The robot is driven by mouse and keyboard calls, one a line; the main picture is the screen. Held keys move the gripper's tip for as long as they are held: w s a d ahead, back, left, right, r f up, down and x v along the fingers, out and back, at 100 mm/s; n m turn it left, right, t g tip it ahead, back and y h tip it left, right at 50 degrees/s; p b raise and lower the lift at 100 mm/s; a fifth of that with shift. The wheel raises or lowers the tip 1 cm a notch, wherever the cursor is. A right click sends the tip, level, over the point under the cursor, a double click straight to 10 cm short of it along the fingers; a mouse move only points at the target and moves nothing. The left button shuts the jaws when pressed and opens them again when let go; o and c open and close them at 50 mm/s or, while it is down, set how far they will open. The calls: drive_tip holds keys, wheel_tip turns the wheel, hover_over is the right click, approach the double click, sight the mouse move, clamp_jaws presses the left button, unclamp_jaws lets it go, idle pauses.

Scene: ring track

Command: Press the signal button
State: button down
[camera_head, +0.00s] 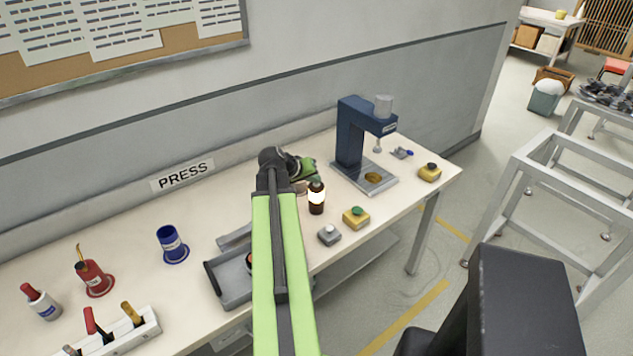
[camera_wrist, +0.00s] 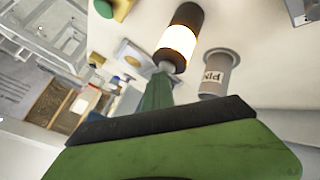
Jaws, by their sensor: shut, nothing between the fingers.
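Three button boxes stand on the bench. One is a yellow box with a green button (camera_head: 356,216), one a grey box with a white button (camera_head: 329,234), and one a yellow box with a dark button (camera_head: 430,172) right of the press. I cannot tell which is the signal button. My gripper (camera_head: 311,168) is shut and empty, above the bench behind a dark brown cylinder with a bright white band (camera_head: 316,198). In the wrist view its fingers (camera_wrist: 163,78) point toward that cylinder (camera_wrist: 180,38); contact cannot be told. A green button (camera_wrist: 103,8) shows at that view's upper left.
The blue press (camera_head: 353,135) stands behind the buttons. A grey tray (camera_head: 232,291) is partly hidden by my arm. A labelled grey cylinder (camera_wrist: 217,73) is beside the brown one. Blue (camera_head: 171,243) and red (camera_head: 93,277) containers stand left.

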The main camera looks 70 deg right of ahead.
sight(314, 184)
drive_tip(key=shift+f, duration=0.15)
drive_tip(key=shift+f+b, duration=0.4)
drive_tip(key=shift+b, duration=0.15)
drive_tip(key=shift+a, duration=0.15)
drive_tip(key=shift+r+p, duration=0.3)
drive_tip(key=r+p, duration=0.6)
drive_tip(key=shift+w+d+r, duration=0.1)
drive_tip(key=shift+d+r, duration=0.05)
drive_tip(key=shift+d, duration=0.1)
